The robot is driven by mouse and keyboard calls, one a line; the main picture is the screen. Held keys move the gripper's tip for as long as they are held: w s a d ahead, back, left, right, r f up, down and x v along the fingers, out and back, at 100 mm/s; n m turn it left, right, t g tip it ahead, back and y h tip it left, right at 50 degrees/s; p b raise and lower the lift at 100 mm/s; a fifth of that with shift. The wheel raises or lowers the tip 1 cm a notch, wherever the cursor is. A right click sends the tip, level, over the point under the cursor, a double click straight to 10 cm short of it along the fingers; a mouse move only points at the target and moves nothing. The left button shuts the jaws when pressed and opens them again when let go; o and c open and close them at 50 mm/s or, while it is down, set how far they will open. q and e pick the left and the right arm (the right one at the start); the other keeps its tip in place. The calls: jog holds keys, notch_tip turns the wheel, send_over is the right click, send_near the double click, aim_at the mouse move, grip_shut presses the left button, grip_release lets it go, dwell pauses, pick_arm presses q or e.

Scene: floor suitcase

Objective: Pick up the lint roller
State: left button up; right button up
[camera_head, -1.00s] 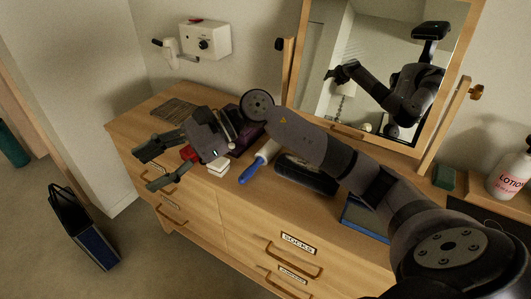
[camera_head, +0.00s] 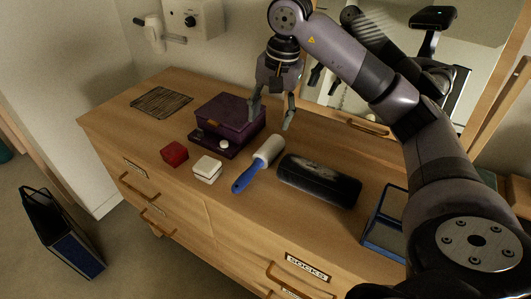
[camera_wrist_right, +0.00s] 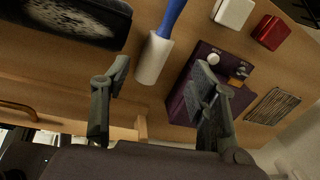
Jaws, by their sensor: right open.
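The lint roller (camera_head: 262,158) lies on the dresser top, with a white roll and a blue handle pointing toward the front edge. In the right wrist view its white roll (camera_wrist_right: 154,60) shows ahead of and between the fingers, with the blue handle beyond. My right gripper (camera_head: 272,116) is open and empty. It points down above the dresser, behind the roll end and beside the purple box. In the right wrist view both fingertips (camera_wrist_right: 162,69) are spread apart and do not touch the roller. My left gripper is not in view.
A purple box (camera_head: 226,115) stands left of the roller, a dark cylindrical case (camera_head: 318,181) right of it. A red box (camera_head: 174,154) and a white box (camera_head: 207,170) lie left. A mirror stands behind. A blue-edged tray (camera_head: 381,222) is at right.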

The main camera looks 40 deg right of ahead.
send_near(261, 159)
jog(key=f, duration=0.3)
jog(key=f+p, duration=0.1)
jog(key=shift+w+a+f, duration=0.1)
jog(key=shift+a+f, duration=0.25)
jog(key=shift+f, duration=0.05)
jog(key=f, duration=0.2)
jog(key=w+f+p, duration=0.1)
jog(key=f, duration=0.1)
jog(key=shift+a+f, duration=0.1)
jog(key=shift+f, duration=0.25)
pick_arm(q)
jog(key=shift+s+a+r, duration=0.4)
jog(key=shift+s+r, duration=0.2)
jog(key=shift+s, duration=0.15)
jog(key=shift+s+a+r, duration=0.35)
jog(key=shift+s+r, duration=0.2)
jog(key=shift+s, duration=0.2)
pick_arm(e)
jog(key=c, duration=1)
